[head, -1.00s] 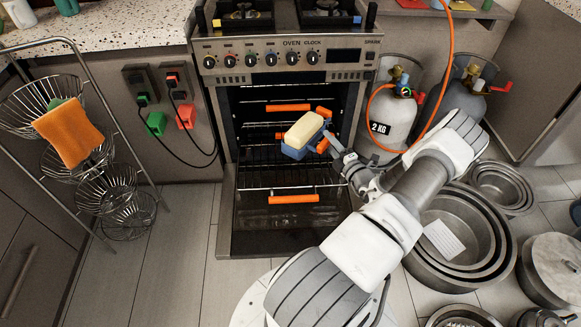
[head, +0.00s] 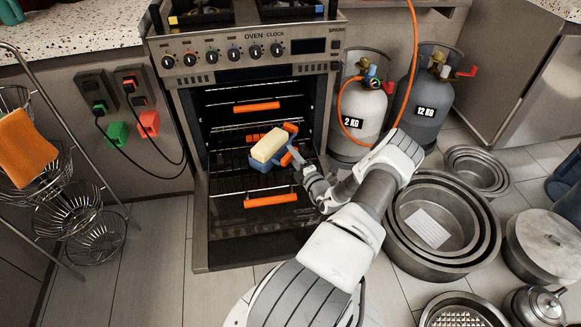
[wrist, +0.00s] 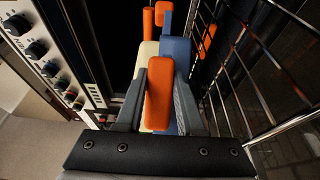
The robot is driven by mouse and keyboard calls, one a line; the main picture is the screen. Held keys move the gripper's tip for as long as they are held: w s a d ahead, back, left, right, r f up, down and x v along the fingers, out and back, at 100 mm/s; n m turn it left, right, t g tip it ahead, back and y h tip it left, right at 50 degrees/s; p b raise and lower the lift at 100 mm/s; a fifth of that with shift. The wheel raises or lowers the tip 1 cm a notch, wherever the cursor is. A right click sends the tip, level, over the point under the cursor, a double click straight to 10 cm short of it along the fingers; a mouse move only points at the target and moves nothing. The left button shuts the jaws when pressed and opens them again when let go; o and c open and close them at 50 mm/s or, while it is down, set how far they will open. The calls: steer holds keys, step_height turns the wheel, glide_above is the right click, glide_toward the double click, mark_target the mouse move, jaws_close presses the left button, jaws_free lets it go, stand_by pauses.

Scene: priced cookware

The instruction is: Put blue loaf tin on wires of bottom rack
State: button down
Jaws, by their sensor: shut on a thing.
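The blue loaf tin (head: 262,166) has orange grips at its ends and a cream-coloured block (head: 268,145) in it. It is in the open oven's mouth, over the bottom rack (head: 222,190) in the head view. I cannot tell whether it touches the wires. My gripper (head: 300,160) comes from the right and is shut on the tin's near orange grip. In the wrist view, my gripper (wrist: 160,95) has a finger on each side of that grip, with the tin (wrist: 178,55) beyond. The bottom rack has an orange front handle (head: 271,200).
The oven door (head: 235,250) is folded down. A higher orange handle (head: 257,107) crosses the oven above the tin. Gas bottles (head: 357,110) stand right of the oven. Nested round pans (head: 400,235) lie on the floor to the right; a wire basket stand (head: 70,215) is at left.

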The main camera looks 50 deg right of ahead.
steer(key=shift+w+a+f, duration=0.1)
steer(key=shift+w+f, duration=0.2)
step_height(320, 180, down, 4)
steer(key=shift+r+b, duration=0.2)
steer(key=shift+b, duration=0.95)
steer(key=c, duration=0.5)
jaws_free()
steer(key=shift+f, duration=0.1)
steer(key=shift+s, duration=0.15)
steer(key=p+v, duration=0.3)
steer(key=v, duration=0.8)
steer(key=shift+s+a+p, duration=0.25)
steer(key=shift+s+p, duration=0.05)
steer(key=shift+s, duration=0.05)
